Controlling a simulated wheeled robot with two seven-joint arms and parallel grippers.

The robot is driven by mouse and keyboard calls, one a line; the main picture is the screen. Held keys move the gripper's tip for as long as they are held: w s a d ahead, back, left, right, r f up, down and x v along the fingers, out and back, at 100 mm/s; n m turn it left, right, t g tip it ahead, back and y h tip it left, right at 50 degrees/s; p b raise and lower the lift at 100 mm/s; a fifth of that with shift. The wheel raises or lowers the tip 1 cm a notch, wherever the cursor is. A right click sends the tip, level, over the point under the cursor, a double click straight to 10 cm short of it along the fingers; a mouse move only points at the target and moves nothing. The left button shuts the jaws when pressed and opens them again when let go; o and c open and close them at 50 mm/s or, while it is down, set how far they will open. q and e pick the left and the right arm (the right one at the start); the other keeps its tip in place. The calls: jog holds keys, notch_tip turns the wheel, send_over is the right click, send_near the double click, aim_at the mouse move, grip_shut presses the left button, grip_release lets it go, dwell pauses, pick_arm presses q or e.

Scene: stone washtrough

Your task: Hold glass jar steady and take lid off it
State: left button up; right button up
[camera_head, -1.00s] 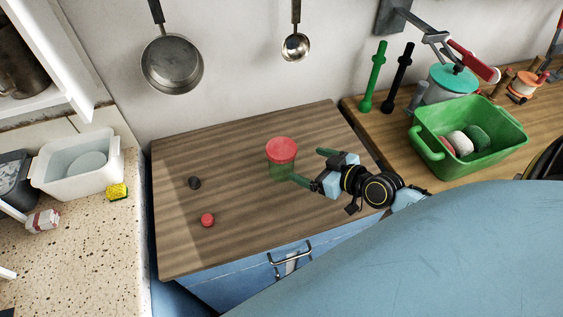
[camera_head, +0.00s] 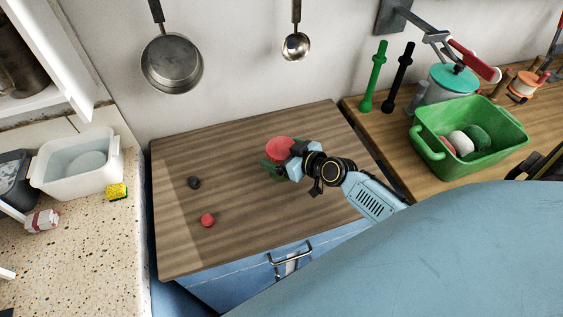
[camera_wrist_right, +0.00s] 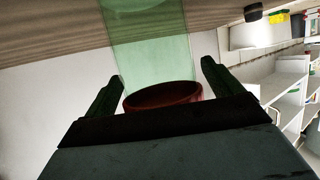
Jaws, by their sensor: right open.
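The glass jar (camera_wrist_right: 150,55) is greenish and see-through, with a red lid (camera_head: 280,149). It stands on the wooden worktop; in the head view its body is mostly hidden behind my right gripper. My right gripper (camera_head: 277,169) has come in from the right and is at the jar, its fingers open. In the right wrist view the red lid (camera_wrist_right: 162,96) lies between the two spread fingers of the right gripper (camera_wrist_right: 160,85), with a gap on each side. The lid is on the jar. My left gripper is not in view.
A black knob-like piece (camera_head: 194,182) and a red one (camera_head: 207,220) lie left of the jar on the worktop (camera_head: 240,245). A green basin (camera_head: 470,138) stands on the right counter. A pan (camera_head: 172,64) and ladle (camera_head: 295,46) hang on the wall behind.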

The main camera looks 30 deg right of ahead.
jog(key=c, duration=1.2)
notch_tip(320, 180, up, 9)
jog(key=p, duration=0.3)
jog(key=shift+r, duration=0.55)
jog(key=o, duration=0.4)
jog(key=c, duration=0.6)
jog(key=shift+c, duration=0.2)
